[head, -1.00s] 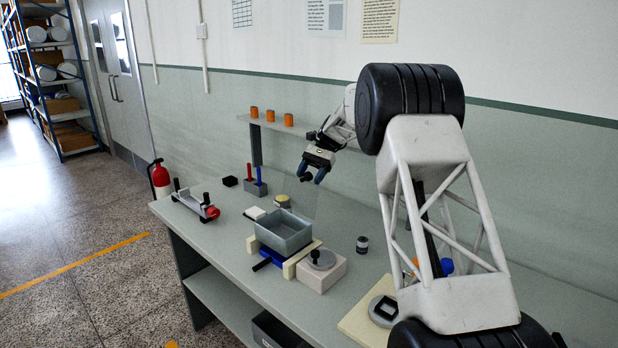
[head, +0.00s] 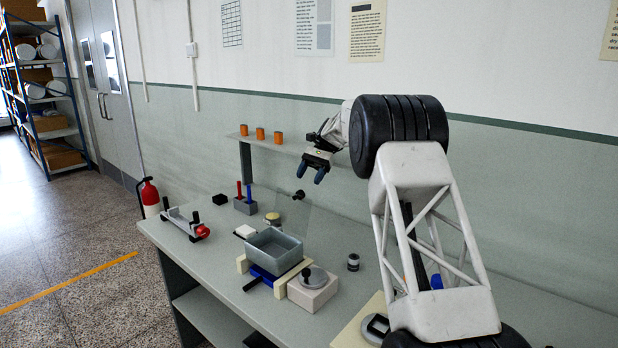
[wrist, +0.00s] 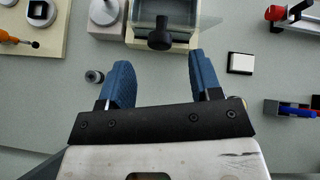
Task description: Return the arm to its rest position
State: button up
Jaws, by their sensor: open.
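My gripper (head: 312,174) is open and hangs in the air above the back part of the bench, fingers pointing down. In the wrist view my gripper (wrist: 158,62) has its two blue fingers wide apart with nothing between them. A black knob (head: 298,195) on a clear upright panel is below the fingers and apart from them. The knob also shows in the wrist view (wrist: 160,36), ahead of the gap between the fingers. My arm covers the right part of the bench.
A wall shelf with orange cups (head: 260,134) is close to the gripper's left. A red-ended fixture (head: 187,224) lies at left.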

jog(key=shift+s+r, duration=0.1)
jog(key=s+d+r+n+t+h, duration=0.1)
jog(key=s+r+t, duration=0.15)
jog(key=s, duration=0.85)
jog(key=s+d+r+t+h, duration=0.15)
jog(key=s+r, duration=0.25)
jog(key=s, duration=0.7)
jog(key=s+d+r+n+t+h, duration=0.15)
jog(key=s+r, duration=0.25)
jog(key=s, duration=0.7)
jog(key=s+d+f+n+t+h, duration=0.1)
jog(key=s+f, duration=0.3)
jog(key=s, duration=0.7)
jog(key=s+d+f+n+t+h, duration=0.1)
jog(key=s+f, duration=0.3)
jog(key=s, duration=0.7)
jog(key=s+d+f+n+t, duration=0.1)
jog(key=s+d+f+t, duration=0.2)
jog(key=s, duration=0.8)
jog(key=shift+s+f+h, duration=0.3)
jog(key=shift+f+h, duration=0.1)
jog(key=shift+f, duration=0.15)
